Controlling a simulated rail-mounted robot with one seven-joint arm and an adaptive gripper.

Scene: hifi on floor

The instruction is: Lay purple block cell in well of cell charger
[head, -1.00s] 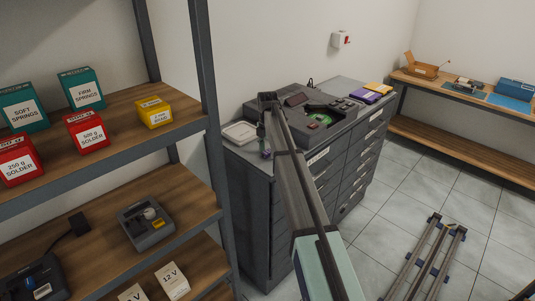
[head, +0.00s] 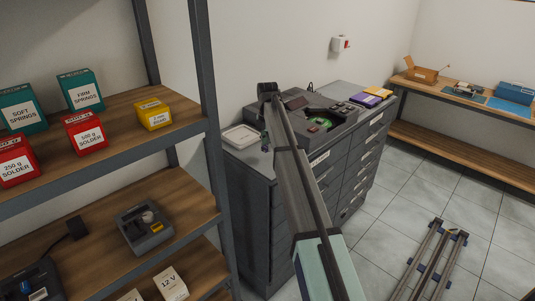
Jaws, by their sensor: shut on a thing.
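My gripper (head: 265,141) hangs at the end of my arm, in front of the left end of the grey drawer cabinet. It is small in the head view and shut on the purple block cell, of which hardly anything shows at its lower tip. A dark device with a round light knob and a yellow label (head: 145,228) stands on the middle shelf at the left. Another dark device with a blue part (head: 36,283) is cut off at the lower left. I cannot tell which device is the cell charger, and no well shows clearly.
A pale tray (head: 241,137) and a large dark machine with a green part (head: 320,123) sit on the cabinet (head: 256,200). The shelf post (head: 210,110) stands left of my gripper. Solder and spring boxes fill the upper shelf. A wooden bench (head: 470,145) stands far right.

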